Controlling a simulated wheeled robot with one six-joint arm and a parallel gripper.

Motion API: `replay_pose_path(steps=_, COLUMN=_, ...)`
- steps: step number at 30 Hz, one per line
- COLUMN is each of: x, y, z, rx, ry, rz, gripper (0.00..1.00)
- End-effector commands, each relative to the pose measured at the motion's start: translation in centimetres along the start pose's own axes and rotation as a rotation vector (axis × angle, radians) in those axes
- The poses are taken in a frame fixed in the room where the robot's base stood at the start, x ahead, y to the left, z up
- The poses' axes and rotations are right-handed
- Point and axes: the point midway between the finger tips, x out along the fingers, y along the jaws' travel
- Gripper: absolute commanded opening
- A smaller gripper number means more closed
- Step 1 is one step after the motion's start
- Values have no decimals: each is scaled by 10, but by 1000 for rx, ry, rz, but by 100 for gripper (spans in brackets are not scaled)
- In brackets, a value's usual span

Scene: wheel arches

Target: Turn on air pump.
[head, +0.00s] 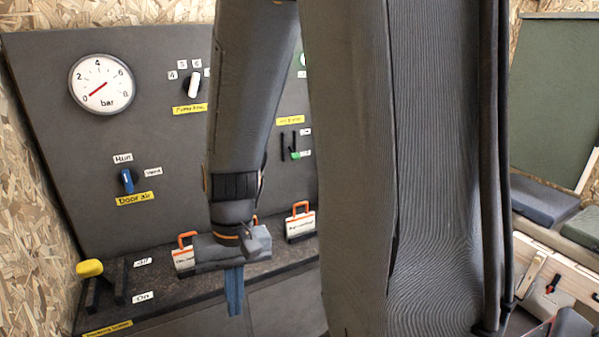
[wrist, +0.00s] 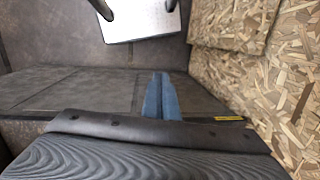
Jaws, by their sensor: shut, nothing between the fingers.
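My gripper (head: 234,292) points down with its blue fingers together and empty, in front of the panel's lower ledge. The fingers also show in the wrist view (wrist: 161,96), with nothing between them. No label clearly reads "air pump". A white-handled rotary knob (head: 194,84) sits high on the panel with a yellow label that I cannot read surely. A green-tipped slide switch (head: 295,154) sits right of my arm, its label too small to read. A yellow-knobbed lever (head: 90,268) stands at the lower left beside two white tags, the lower reading "On". My gripper touches none of these.
The pressure gauge (head: 101,84) has its red needle low, near 0 to 1 bar. A blue "Door air" knob (head: 127,181) is below it. Orange-handled white blocks, one clear of my arm (head: 301,225), stand on the ledge. My arm hides the panel's right part.

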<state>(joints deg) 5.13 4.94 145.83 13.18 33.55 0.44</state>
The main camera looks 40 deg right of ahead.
Motion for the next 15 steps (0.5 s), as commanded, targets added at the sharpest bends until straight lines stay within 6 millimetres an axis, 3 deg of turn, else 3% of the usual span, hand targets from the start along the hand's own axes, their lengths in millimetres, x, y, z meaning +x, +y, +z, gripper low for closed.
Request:
replay_pose_path(steps=3, x=24, y=-6, z=4, rx=314, ry=-127, rz=-146, gripper=0)
replay_pose_path(steps=8, x=31, y=-32, z=-18, rx=742, ry=-280, rz=-418, gripper=0)
replay_pose_path(steps=12, x=22, y=-43, z=-70, rx=1083, ry=-372, rz=-707, gripper=0)
replay_pose_path(steps=15, x=9, y=-32, z=-120, rx=1305, ry=-407, rz=-943, gripper=0)
